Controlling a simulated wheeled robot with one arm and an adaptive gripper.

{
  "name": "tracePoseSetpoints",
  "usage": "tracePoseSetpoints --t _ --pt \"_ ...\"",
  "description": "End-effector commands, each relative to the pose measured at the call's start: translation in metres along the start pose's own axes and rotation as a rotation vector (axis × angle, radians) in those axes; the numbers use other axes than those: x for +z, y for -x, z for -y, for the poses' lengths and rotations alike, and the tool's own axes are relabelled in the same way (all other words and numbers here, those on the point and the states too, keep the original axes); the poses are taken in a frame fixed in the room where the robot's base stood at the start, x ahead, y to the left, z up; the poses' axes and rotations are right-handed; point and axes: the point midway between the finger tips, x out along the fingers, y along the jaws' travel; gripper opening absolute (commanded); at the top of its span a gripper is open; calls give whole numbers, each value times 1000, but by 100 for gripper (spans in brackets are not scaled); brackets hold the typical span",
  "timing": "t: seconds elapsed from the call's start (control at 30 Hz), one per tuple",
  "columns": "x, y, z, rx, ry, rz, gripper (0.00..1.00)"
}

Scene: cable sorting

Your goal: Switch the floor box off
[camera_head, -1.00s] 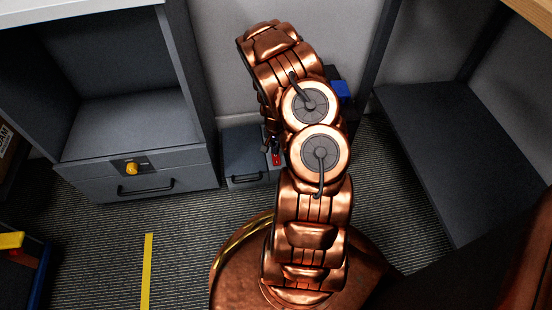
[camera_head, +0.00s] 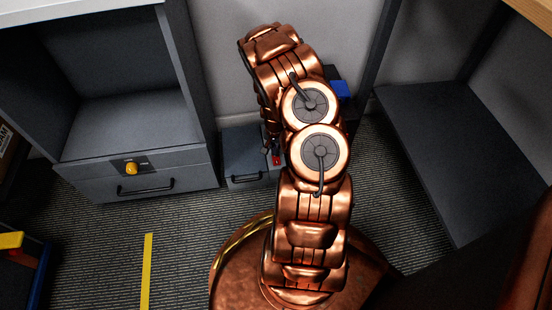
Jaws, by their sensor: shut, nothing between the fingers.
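The floor box (camera_head: 243,153) is a low grey box on the carpet against the back wall, with a dark handle on its front. A small red switch part (camera_head: 276,160) shows at its right side, beside my arm. My gripper (camera_head: 270,145) is at this right side of the box, shut and empty, its tips close over the red part. Most of the gripper is hidden behind my copper arm. I cannot tell whether it touches the switch, nor which way the switch is set.
A grey cabinet (camera_head: 200,100) with a drawer and a yellow knob (camera_head: 131,168) stands left of the box. A dark shelf unit (camera_head: 440,150) stands at the right. A blue item (camera_head: 340,90) shows behind my arm. Striped carpet with a yellow line (camera_head: 147,270) is clear at the front left.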

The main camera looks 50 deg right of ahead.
Motion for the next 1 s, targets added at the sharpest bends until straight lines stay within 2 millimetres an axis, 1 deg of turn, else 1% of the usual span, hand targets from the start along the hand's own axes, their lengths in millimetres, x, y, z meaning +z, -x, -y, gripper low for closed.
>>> tracePoseSetpoints --t 1.0 --pt "0 -12 0 0 -1 -1 0"
